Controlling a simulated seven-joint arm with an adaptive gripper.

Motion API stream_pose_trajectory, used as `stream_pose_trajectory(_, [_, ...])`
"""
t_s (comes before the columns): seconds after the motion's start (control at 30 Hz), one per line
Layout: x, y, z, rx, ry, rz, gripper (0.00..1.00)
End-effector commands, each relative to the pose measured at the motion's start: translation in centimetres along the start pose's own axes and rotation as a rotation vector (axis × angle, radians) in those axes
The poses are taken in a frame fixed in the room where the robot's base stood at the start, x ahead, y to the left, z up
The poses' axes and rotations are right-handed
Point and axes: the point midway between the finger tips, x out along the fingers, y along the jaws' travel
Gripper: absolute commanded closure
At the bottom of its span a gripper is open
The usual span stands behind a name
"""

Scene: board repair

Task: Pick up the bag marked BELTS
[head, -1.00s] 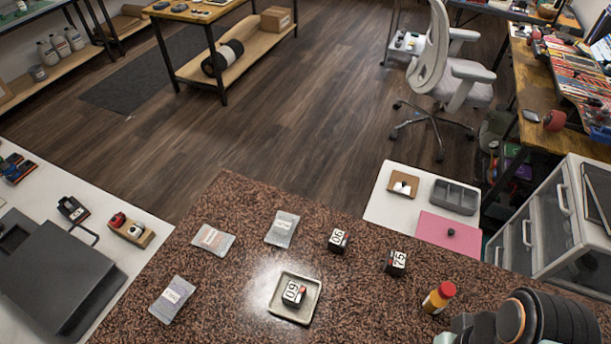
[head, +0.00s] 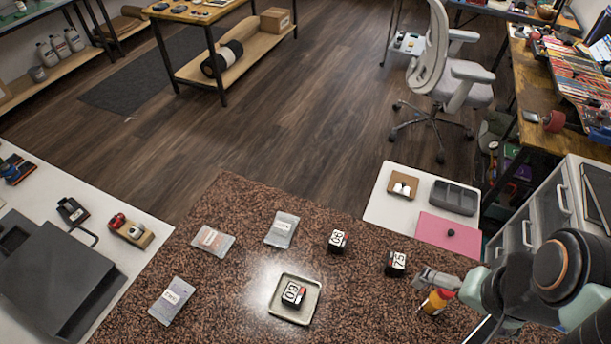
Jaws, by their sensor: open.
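Three grey bags lie flat on the brown speckled counter (head: 230,310). One bag (head: 222,249) at the left has a label with reddish print, another bag (head: 284,224) lies at the back middle, and a third bag (head: 166,310) lies at the front left. Their label words are too small to read, so I cannot tell which is marked BELTS. My gripper (head: 424,280) is at the right of the counter, beside the orange bottle and partly over it in the picture. It is open and empty, far from the bags.
A square tray (head: 273,306) holds a numbered dark block (head: 291,297). Two more numbered blocks (head: 337,247) (head: 396,268) stand between the bags and my gripper. An orange bottle (head: 433,307) with a red cap is partly hidden by my gripper. Counter around the bags is clear.

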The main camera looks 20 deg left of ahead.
Motion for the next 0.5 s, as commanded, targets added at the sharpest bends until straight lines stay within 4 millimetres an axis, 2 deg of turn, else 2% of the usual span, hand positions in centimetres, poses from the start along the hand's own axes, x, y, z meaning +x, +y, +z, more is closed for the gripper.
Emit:
stream_pose_trajectory(0.03, [-0.7,-1.0,-2.7,0.038,0.034,-0.008,0.06])
stream_pose_trajectory(0.1, [-1.1,-2.7,-6.2,0.080,0.068,-0.021,0.06])
stream_pose_trajectory(0.17, [-1.1,-4.5,-8.8,0.101,0.085,-0.034,0.06])
stream_pose_trajectory(0.27, [0.2,-8.4,-12.8,0.116,0.095,-0.055,0.06])
stream_pose_trajectory(0.37, [3.0,-13.8,-15.8,0.104,0.081,-0.074,0.06])
stream_pose_trajectory(0.4, [4.7,-16.2,-16.5,0.089,0.069,-0.078,0.06])
stream_pose_trajectory(0.47, [7.7,-20.0,-16.9,0.057,0.044,-0.080,0.06])
stream_pose_trajectory(0.5, [10.0,-22.5,-16.5,0.029,0.023,-0.077,0.06])
